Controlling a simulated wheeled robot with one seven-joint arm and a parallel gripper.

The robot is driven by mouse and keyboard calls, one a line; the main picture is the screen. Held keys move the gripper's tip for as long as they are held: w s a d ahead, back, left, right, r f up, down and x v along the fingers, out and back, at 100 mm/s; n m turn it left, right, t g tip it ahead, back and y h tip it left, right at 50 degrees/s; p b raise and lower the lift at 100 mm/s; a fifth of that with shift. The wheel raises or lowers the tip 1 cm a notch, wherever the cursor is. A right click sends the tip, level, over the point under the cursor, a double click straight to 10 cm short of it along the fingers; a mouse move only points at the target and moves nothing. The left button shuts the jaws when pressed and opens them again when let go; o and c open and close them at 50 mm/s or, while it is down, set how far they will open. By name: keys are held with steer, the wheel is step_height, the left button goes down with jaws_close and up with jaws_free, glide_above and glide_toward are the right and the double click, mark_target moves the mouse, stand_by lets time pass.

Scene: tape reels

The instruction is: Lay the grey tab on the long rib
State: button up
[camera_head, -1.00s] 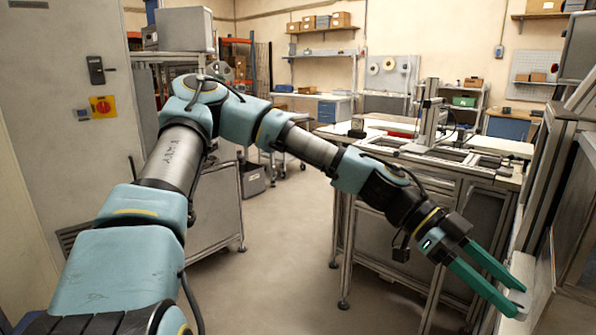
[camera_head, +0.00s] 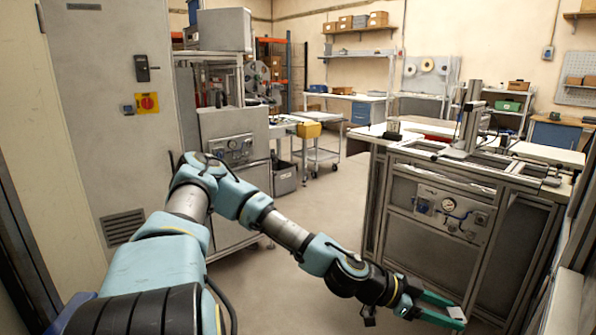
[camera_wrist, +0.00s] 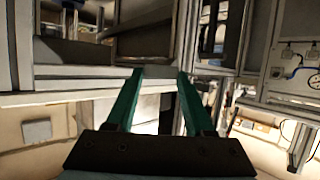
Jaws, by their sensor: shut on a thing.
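My gripper (camera_head: 448,309) is at the lower right of the head view, at the end of my outstretched arm, with its two green fingers shut on a small pale grey tab (camera_head: 457,313) at their tips. In the wrist view the fingers (camera_wrist: 160,72) point up the picture, with a gap between them. I cannot pick out the long rib for certain in either view.
A metal-framed bench (camera_head: 450,170) with a gauge panel stands beyond my gripper. A pale ledge (camera_head: 568,300) is at the right edge. A grey cabinet (camera_head: 110,100) stands at the left. Open floor (camera_head: 320,205) lies between them.

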steer(key=w+a+f+n+t+y, duration=0.3)
steer(key=w+a+f+n+t, duration=0.35)
steer(key=w+a, duration=0.35)
steer(key=w+a+f+n+t+y, duration=0.2)
steer(key=w+a+f+n+t, duration=0.4)
steer(key=w+a, duration=0.4)
steer(key=w+a+r+n+t+y, duration=0.1)
steer(key=w+a+r+n+y, duration=0.15)
steer(key=a, duration=0.55)
steer(key=w+a+r+n+t+y, duration=0.2)
steer(key=w+a+n+y, duration=0.1)
steer(key=a, duration=0.5)
steer(key=w+a+r+n+t+y, duration=0.1)
steer(key=w+a+r+n+y, duration=0.15)
steer(key=a, duration=0.55)
steer(key=v, duration=0.5)
steer(key=shift+w+r, duration=0.15)
steer(key=shift+r, duration=0.3)
